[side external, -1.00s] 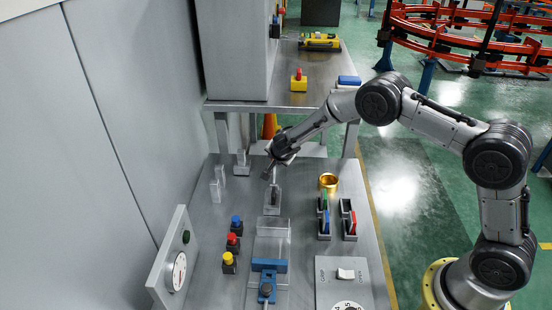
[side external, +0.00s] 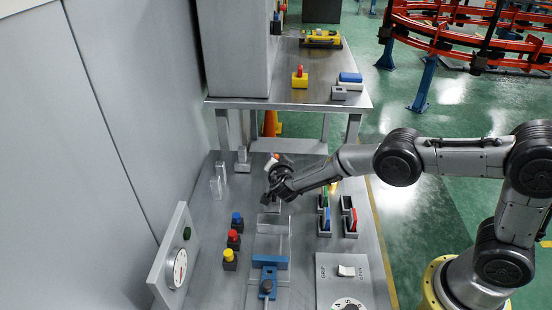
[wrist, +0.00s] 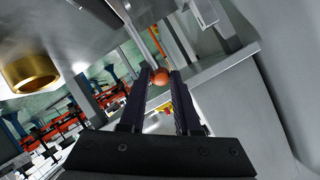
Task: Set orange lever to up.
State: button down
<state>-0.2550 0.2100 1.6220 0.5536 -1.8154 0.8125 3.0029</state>
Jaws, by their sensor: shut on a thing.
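The orange lever's round knob (wrist: 160,77) shows in the wrist view between the tips of my gripper (wrist: 161,73). My gripper is shut on it, with one dark finger on each side. A thin grey rod runs from the knob toward the top of that view. In the side view an orange tip (side external: 275,157) shows just above my dark gripper (side external: 271,165). My gripper's body hides most of the lever's rod and base there, so the lever's exact tilt is hard to tell.
Blue, red and yellow buttons (side external: 233,239) stand left on the bench. A blue clamp (side external: 268,264) and a switch panel (side external: 345,271) are in front. A raised shelf (side external: 290,101) is behind.

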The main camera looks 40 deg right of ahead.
jog(key=shift+r, duration=0.1)
dwell(0.5)
jog(key=c, duration=0.6)
grip_release()
jog(key=shift+s, duration=0.1)
jog(key=shift+c, duration=0.2)
notch_tip(320, 180, up, 3)
jog(key=shift+f, duration=0.1)
jog(key=s+r, duration=1)
jog(key=s, duration=0.4)
jog(key=shift+a, duration=0.15)
